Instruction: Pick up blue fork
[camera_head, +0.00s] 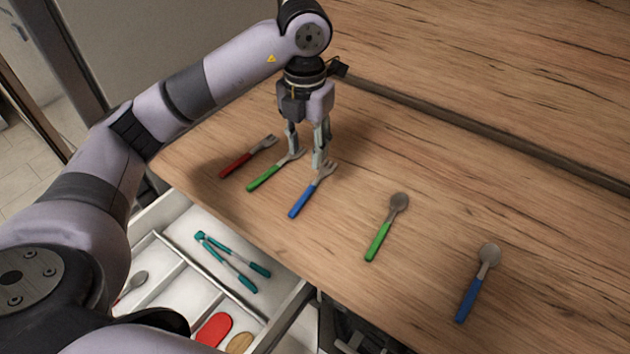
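The blue fork (302,202) lies on the wooden counter, its blue handle toward the front edge and its grey tines toward the back right. My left gripper (306,161) points down over the fork heads with its two fingers apart. The right fingertip is close to the blue fork's tines and partly overlaps them in the view. The left fingertip is by the head of the green fork (265,178). I cannot tell whether either finger touches a fork. Nothing is held between the fingers. Grey and black parts at the bottom edge may be my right gripper, mostly hidden.
A red fork (236,164) lies left of the green one. A green spoon (379,240) and a blue spoon (470,297) lie to the right. An open white drawer (180,264) below holds teal tongs (226,258) and other utensils.

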